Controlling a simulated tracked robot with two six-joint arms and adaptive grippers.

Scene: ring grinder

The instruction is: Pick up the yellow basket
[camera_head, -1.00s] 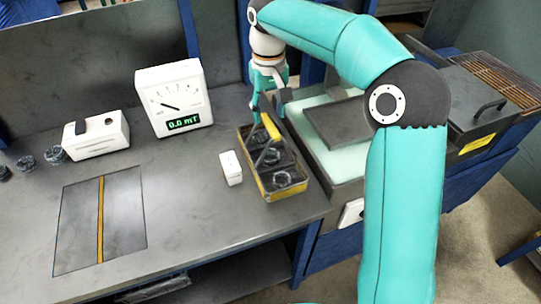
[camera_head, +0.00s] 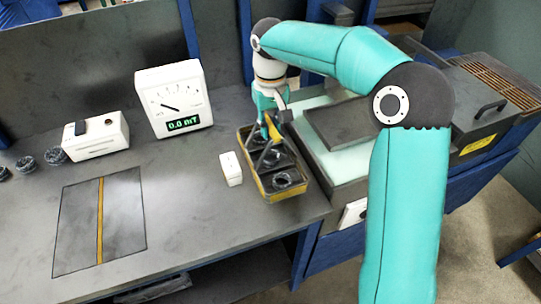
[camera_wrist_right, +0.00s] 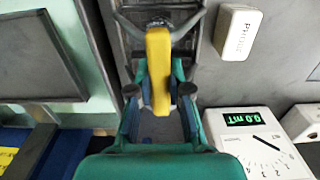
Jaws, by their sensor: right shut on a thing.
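The yellow basket (camera_head: 288,194) is a dark, long tray with yellow edges and a raised yellow handle (camera_wrist_right: 158,45). It appears to rest on the grey bench near its right end, with dark rings inside. My right gripper (camera_head: 269,128) reaches down onto the handle from above. In the right wrist view my right gripper (camera_wrist_right: 159,92) has a finger on each side of the handle and is shut on it. The basket's far end is partly hidden by the gripper. My left gripper is not in view.
A small white box (camera_head: 231,168) stands close to the basket's left. A white meter (camera_head: 174,98) reading 0.0 mT and a white device (camera_head: 96,137) stand further left. A machine with a pale green bed (camera_head: 340,163) lies close on the right. The bench's left front is clear.

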